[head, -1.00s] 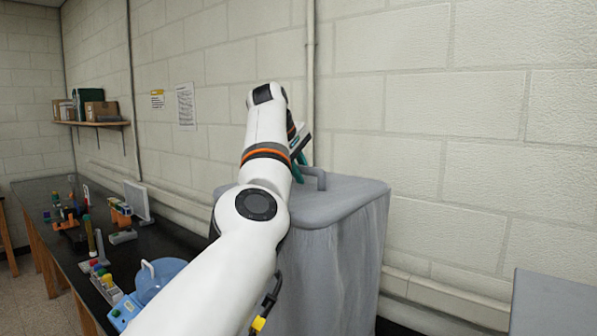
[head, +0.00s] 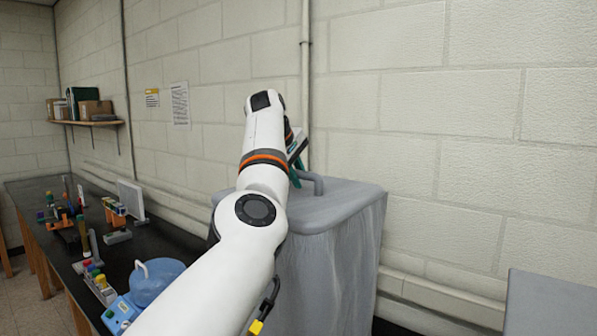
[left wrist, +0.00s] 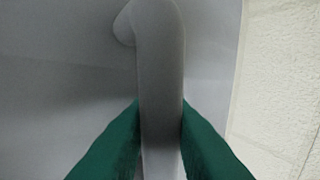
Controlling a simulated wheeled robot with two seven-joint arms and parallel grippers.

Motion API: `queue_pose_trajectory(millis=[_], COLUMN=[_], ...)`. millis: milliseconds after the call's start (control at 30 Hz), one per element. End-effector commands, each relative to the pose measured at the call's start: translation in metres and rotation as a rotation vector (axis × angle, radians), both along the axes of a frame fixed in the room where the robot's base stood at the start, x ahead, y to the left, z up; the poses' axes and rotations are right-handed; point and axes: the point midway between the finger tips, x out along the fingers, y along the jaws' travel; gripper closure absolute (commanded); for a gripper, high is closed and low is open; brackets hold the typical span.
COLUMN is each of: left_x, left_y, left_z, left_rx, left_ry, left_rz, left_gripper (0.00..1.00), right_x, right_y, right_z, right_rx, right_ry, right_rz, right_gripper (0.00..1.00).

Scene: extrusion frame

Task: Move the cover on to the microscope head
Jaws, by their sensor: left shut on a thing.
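The cover is a tall grey box-shaped hood (head: 330,250) with a loop handle (head: 312,181) on top, right of my left arm in the head view. My left gripper (head: 294,172) is at the handle, mostly hidden behind its own wrist. In the left wrist view, its green fingers (left wrist: 160,150) are shut on the grey handle (left wrist: 160,80), one on each side. The cover looks upright. Its lower part runs out of the picture, so what it rests on is hidden. I cannot make out the microscope head. My right gripper is out of view.
A black bench (head: 50,263) on the left carries tube racks, a blue round-lidded device (head: 160,280) and a white panel (head: 131,199). A wall shelf (head: 88,123) holds boxes. A grey surface (head: 555,305) is at the lower right. The block wall stands close behind the cover.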

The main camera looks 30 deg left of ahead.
Motion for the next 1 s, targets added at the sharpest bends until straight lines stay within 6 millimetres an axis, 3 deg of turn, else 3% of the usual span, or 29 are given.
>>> queue_pose_trajectory(millis=[200, 533, 567, 700, 1000], left_x=[0.004, 0.004, 0.004, 0.004, 0.002], left_y=[0.007, 0.008, 0.008, 0.007, 0.008], left_z=[-0.015, -0.016, -0.016, -0.016, -0.014], left_rx=[-0.001, -0.001, -0.001, -0.001, -0.001], left_ry=[-0.003, -0.003, -0.003, -0.003, -0.001], left_rz=[0.006, 0.005, 0.005, 0.004, 0.004], left_gripper=[1.00, 1.00, 0.76, 0.55, 0.55], right_x=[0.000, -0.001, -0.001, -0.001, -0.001], right_y=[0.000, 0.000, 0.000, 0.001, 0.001], right_z=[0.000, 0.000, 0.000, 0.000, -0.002], right_rx=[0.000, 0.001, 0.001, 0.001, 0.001], right_ry=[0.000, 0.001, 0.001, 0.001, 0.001], right_rz=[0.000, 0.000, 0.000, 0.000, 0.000], right_gripper=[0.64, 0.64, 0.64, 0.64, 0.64])
